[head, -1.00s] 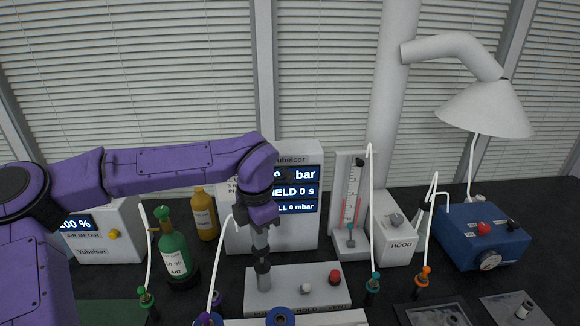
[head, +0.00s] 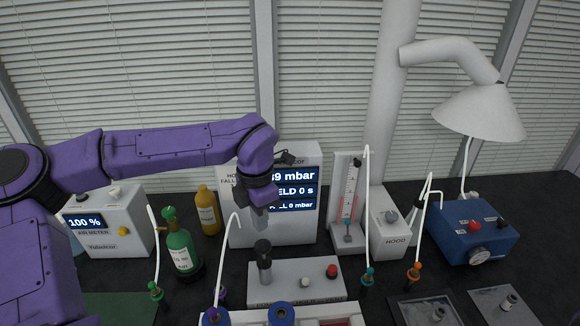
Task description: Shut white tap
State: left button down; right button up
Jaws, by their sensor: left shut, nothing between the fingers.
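A small white knob (head: 305,282) stands on top of the low grey box (head: 325,292) at the front centre. It is the white piece that best fits the white tap; I cannot tell how it is turned. A tall black-capped grey handle (head: 264,262) stands upright at the left of the same box, and a red knob (head: 331,271) is at its right. My left gripper (head: 260,228) is shut and empty, pointing down above the black-capped handle and apart from it, in front of the display unit (head: 297,160). My right gripper is out of view.
A green bottle (head: 180,250) and a brown bottle (head: 207,210) stand left of centre, by the air meter (head: 128,222). Thin white hoses with coloured fittings rise along the front. The hood box (head: 390,240) and a blue box (head: 475,250) stand at the right.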

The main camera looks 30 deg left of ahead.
aim_at(306, 281)
jog(key=k, duration=1)
